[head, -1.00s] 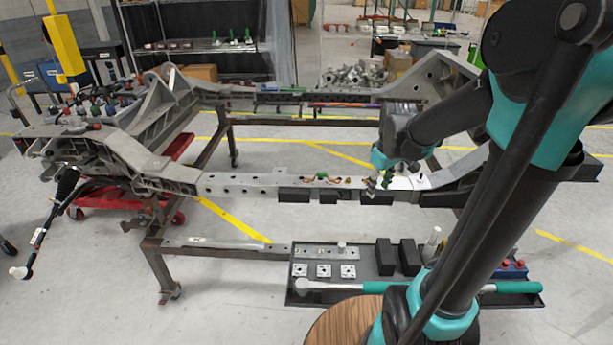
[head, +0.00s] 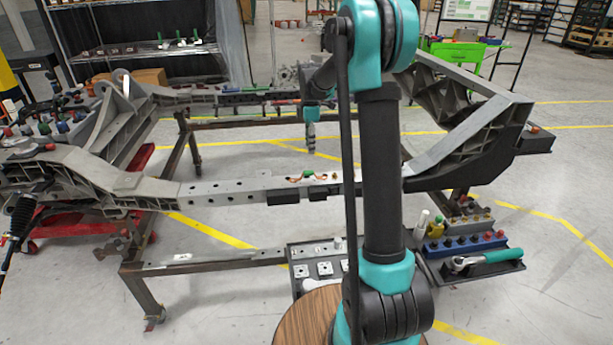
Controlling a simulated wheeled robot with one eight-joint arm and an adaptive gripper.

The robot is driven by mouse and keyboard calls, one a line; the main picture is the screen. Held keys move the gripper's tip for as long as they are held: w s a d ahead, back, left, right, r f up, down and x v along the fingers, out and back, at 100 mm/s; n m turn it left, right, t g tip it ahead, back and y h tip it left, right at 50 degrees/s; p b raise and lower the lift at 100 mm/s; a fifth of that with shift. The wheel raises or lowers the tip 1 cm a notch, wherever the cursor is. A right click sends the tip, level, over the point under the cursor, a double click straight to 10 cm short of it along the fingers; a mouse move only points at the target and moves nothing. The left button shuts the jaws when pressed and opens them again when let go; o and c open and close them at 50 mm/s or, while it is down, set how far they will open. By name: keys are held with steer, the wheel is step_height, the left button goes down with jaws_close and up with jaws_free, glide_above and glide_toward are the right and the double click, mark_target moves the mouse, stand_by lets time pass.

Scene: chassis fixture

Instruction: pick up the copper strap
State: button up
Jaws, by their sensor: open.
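Small copper-coloured pieces (head: 293,178), which look like the copper strap, lie on top of the near chassis rail (head: 230,190) around its middle, beside a small green piece (head: 308,173). At this size I cannot make out the strap's exact shape or ends. My gripper (head: 311,148) hangs pointing down, and in the picture it is just above and beyond the copper pieces. It is open, appears empty and is not touching them. My upright arm hides the part of the rail to the right.
The far rail (head: 230,100) runs behind my gripper. A dark tray with square plates (head: 325,268) sits below the near rail. A ratchet wrench (head: 480,260) and a blue block with coloured knobs (head: 465,244) are at lower right. Open floor shows between the rails.

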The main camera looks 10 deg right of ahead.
mark_target(310, 172)
step_height(310, 172, down, 13)
stand_by(0.6)
steer(key=shift+c, duration=0.3)
jaws_close()
